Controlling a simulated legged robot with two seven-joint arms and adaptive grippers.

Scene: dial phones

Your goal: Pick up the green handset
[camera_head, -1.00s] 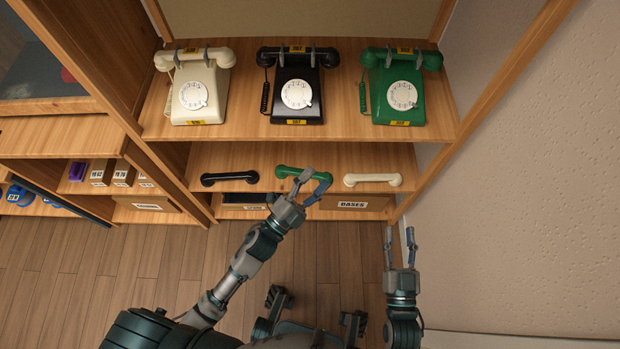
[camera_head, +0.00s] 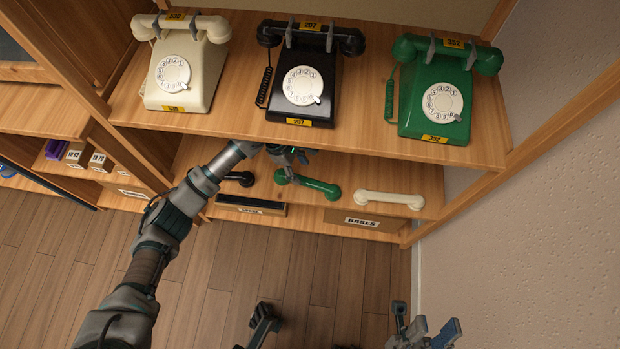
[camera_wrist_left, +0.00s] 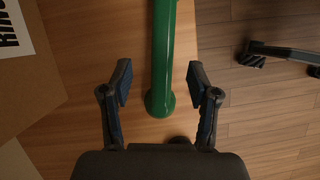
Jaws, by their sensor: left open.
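A green handset (camera_head: 316,186) lies on the lower shelf between a black handset and a white one. My left gripper (camera_head: 288,152) is above and just behind its left part in the head view, partly hidden by my wrist. In the left wrist view the open fingers (camera_wrist_left: 158,82) stand on both sides of the green handset (camera_wrist_left: 161,60), with gaps to each side. Contact does not show. A green dial phone (camera_head: 437,100) with its own green handset (camera_head: 480,62) on the cradle stands on the upper shelf. My right gripper (camera_head: 430,330) is open and empty at the lower right.
The black handset (camera_head: 240,178) is partly hidden by my left arm. The white handset (camera_head: 389,199) lies to the right. White (camera_head: 183,75) and black (camera_head: 303,80) phones stand above. The upper shelf's front edge (camera_head: 350,152) overhangs close to my left gripper. A box (camera_head: 362,221) sits beneath.

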